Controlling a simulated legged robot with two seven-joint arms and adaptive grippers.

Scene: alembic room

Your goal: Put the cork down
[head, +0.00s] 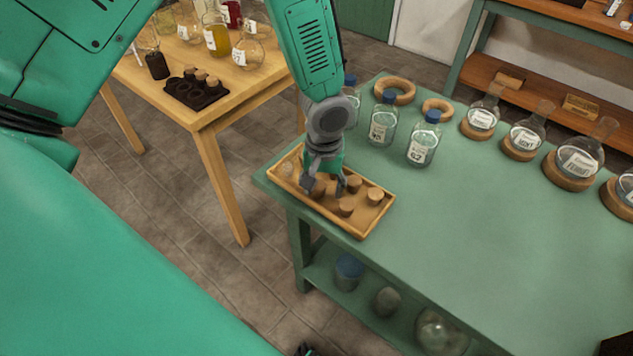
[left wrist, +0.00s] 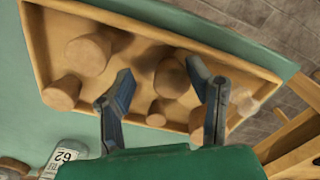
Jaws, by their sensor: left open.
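A shallow wooden tray (head: 361,233) with several corks stands at the near left corner of the green table. My left gripper (head: 327,190) points down into it with its fingers open. In the left wrist view the tray (left wrist: 36,48) lies below the open gripper (left wrist: 159,70). One cork (left wrist: 171,77) shows between the two fingers, with gaps on both sides. I cannot tell how far above the tray floor it is. Other corks lie to the left, such as a large one (left wrist: 88,54) and a smaller one (left wrist: 62,92). My right gripper does not show clearly.
Blue-capped bottles (head: 383,120) and cork rings (head: 395,91) stand behind the tray on the green table (head: 480,240). Labelled flasks on cork rings line its far side. A wooden table (head: 228,104) at the left holds bottles and a dark cork rack (head: 196,91). The green table's middle is clear.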

